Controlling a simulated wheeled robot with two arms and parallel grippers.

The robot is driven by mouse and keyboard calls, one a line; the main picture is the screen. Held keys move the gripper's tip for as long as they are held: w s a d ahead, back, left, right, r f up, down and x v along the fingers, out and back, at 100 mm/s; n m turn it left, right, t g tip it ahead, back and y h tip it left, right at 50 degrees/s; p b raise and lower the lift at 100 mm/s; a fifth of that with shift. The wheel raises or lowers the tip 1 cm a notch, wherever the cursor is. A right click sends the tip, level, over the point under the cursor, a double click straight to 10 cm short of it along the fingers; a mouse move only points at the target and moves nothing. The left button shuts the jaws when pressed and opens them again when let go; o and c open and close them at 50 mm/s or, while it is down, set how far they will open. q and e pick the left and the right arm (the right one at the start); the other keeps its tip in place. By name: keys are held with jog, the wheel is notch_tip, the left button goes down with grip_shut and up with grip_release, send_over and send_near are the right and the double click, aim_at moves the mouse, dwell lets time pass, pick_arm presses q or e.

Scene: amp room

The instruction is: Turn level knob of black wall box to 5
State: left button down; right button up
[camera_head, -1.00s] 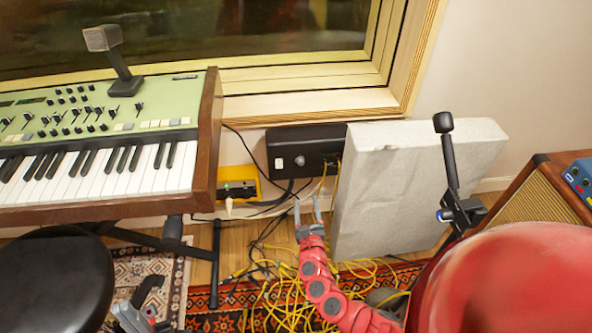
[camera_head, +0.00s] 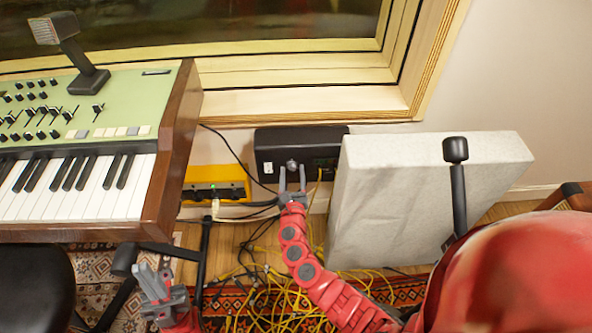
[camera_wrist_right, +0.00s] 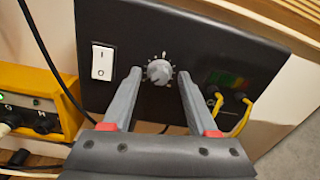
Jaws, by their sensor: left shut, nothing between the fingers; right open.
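The black wall box (camera_head: 272,145) is on the wall below the window. Its silver level knob (camera_head: 291,165) is on the front face, right of a white rocker switch. In the right wrist view the knob (camera_wrist_right: 159,71) has marks around it, too small to read. My right gripper (camera_head: 292,176) is open in front of the box. In the wrist view its fingertips (camera_wrist_right: 161,76) stand left and right of the knob; I cannot tell whether they touch it. My left gripper (camera_head: 155,278) is shut and empty, low at the left.
Yellow cables plug into the box's right side. A yellow box (camera_head: 215,184) with cables is left below it. A grey panel (camera_head: 400,185) stands close to the right. A keyboard (camera_head: 95,190) is at the left, and loose yellow cables (camera_head: 265,305) cover the floor.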

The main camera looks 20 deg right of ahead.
grip_shut()
